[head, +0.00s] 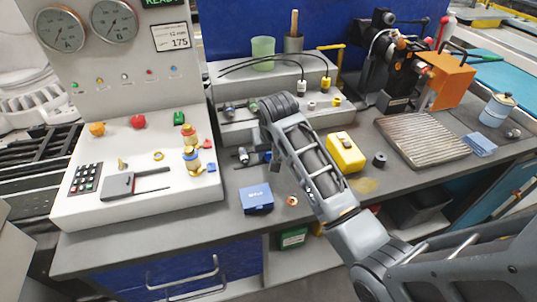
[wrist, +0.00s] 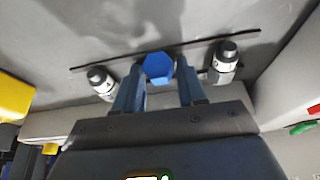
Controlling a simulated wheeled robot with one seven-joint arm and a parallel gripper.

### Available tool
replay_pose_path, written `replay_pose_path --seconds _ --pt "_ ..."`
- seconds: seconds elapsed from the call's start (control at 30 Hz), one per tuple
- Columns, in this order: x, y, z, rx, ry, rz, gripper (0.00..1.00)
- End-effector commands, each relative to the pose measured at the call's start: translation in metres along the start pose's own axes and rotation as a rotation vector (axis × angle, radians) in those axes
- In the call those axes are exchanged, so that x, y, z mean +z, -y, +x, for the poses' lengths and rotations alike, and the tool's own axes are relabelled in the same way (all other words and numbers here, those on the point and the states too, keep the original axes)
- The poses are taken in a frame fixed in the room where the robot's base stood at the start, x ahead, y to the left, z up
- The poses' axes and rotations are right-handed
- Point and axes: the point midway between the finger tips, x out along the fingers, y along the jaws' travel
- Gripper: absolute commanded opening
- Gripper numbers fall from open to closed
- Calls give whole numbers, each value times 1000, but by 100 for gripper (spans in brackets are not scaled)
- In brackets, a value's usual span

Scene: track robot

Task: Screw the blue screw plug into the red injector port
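The blue screw plug (wrist: 158,68) shows its hexagonal head between the two fingertips of my gripper (wrist: 160,80) in the wrist view. The fingers appear closed on its sides. The plug's threaded end is hidden, and I cannot tell whether it touches anything beyond. In the head view my arm reaches over the bench to the grey stepped fixture (head: 235,130), and its links hide most of the gripper. A small blue patch (head: 267,156) shows beside the arm there. I cannot make out the red injector port in either view.
Two grey-white fittings with dark caps flank the plug, one left (wrist: 101,82) and one right (wrist: 224,60). A blue box (head: 257,199), a yellow block (head: 346,153) and a black knob (head: 380,159) lie on the bench. A gauge panel (head: 125,80) stands left.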

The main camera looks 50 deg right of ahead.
Motion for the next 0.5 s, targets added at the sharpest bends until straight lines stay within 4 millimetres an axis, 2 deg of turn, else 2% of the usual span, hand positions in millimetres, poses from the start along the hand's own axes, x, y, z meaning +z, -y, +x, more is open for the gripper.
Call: replay_pose_path --seconds 0.03,0.37,0.5 --pt "0 0 0 0 0 0 35" --pt "0 0 0 0 0 0 3" --pt "0 0 0 0 -1 0 3"
